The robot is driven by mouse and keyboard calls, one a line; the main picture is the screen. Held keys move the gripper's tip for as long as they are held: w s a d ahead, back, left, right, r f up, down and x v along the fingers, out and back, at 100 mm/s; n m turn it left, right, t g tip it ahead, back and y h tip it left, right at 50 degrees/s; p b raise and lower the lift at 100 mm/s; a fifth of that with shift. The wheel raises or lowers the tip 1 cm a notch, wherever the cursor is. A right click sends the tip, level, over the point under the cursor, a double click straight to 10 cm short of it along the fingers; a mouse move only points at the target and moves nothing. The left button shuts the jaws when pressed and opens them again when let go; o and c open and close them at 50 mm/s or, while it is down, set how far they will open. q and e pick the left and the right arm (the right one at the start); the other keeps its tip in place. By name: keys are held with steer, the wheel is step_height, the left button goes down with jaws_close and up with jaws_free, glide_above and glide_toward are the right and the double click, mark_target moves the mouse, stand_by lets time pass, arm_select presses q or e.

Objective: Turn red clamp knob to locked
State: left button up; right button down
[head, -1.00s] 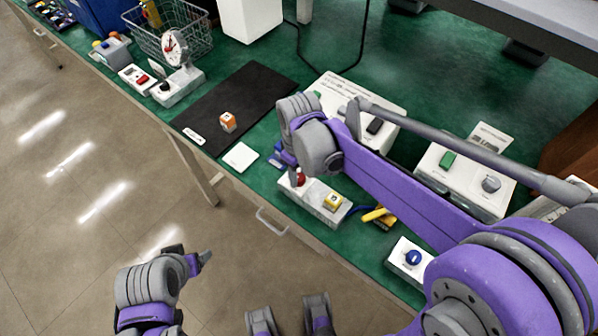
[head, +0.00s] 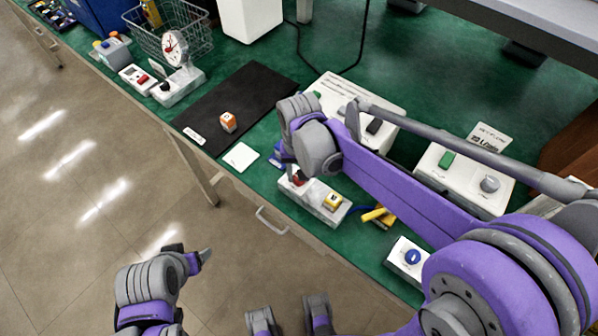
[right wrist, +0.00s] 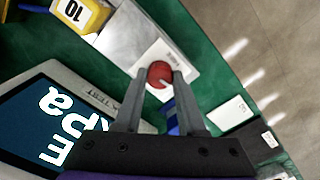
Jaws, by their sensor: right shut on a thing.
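The red clamp knob (right wrist: 160,74) sits on a pale base plate (right wrist: 122,38) in the right wrist view. In the head view the knob (head: 299,178) is small and partly hidden by my right gripper, at the left end of the base (head: 318,204). My right gripper (right wrist: 157,78) is shut on the knob, one finger on each side. Whether the knob stands at locked cannot be read. My left gripper (head: 204,256) is over the floor, away from the bench; its finger gap does not show clearly.
A blue-knobbed box (head: 412,257) stands to the right. A device with a blue display (right wrist: 42,122) is close by. A black mat (head: 238,100) lies left.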

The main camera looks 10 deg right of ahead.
steer(key=shift+m, duration=0.6)
steer(key=c, duration=0.5)
jaws_free()
step_height(320, 180, up, 11)
steer(key=p, duration=0.1)
stand_by(0.5)
